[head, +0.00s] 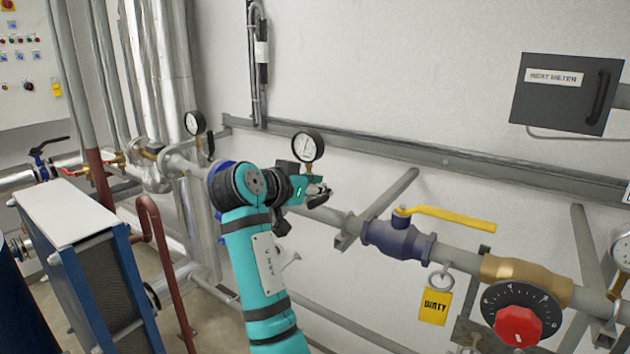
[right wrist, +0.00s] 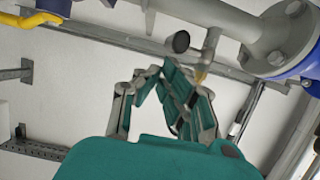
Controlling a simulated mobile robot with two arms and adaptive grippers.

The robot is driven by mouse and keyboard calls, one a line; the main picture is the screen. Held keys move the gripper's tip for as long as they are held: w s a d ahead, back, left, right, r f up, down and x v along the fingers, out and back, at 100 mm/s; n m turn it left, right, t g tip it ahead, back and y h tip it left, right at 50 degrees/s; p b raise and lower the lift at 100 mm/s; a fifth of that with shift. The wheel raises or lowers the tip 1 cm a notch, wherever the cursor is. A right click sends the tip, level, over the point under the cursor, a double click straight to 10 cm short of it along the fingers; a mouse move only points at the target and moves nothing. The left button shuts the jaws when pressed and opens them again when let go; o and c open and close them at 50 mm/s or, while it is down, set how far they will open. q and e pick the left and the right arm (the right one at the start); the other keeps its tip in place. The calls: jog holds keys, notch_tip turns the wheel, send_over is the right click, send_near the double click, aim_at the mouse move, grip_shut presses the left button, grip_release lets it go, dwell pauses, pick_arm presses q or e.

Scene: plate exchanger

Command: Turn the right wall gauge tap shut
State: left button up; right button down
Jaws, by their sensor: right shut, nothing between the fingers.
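The right wall gauge (head: 308,145) is a round white dial with a black rim, standing above the wall pipe. Its tap is hidden behind my right gripper in the head view. My right gripper (head: 318,194) is at the pipe just below this gauge, shut and empty. In the right wrist view its fingers (right wrist: 170,68) come together close to a grey stub (right wrist: 211,45) on the pipe, with a brass part at its end. A dark round piece (right wrist: 181,41) is beside the stub; I cannot tell if it is the tap's handle. My left gripper is not in view.
Another wall gauge (head: 195,122) stands to the left. A blue valve with a yellow lever (head: 450,217) and a red knob (head: 518,325) are on the right. A grey wall rail (head: 420,155) runs behind. A plate exchanger (head: 75,215) stands at the left.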

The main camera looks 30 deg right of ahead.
jog(key=shift+f+b, duration=0.2)
jog(key=shift+b, duration=0.1)
jog(key=f+h+b, duration=0.1)
jog(key=b, duration=0.1)
jog(key=h+b, duration=0.1)
jog(key=b, duration=0.2)
jog(key=shift+s+a+f+t, duration=0.15)
jog(key=shift+a+f+t, duration=0.05)
jog(key=shift+f+t, duration=0.2)
jog(key=shift+a+h+b, duration=0.15)
jog(key=shift+h+b, duration=0.35)
jog(key=shift+b, duration=0.1)
jog(key=shift+r, duration=0.15)
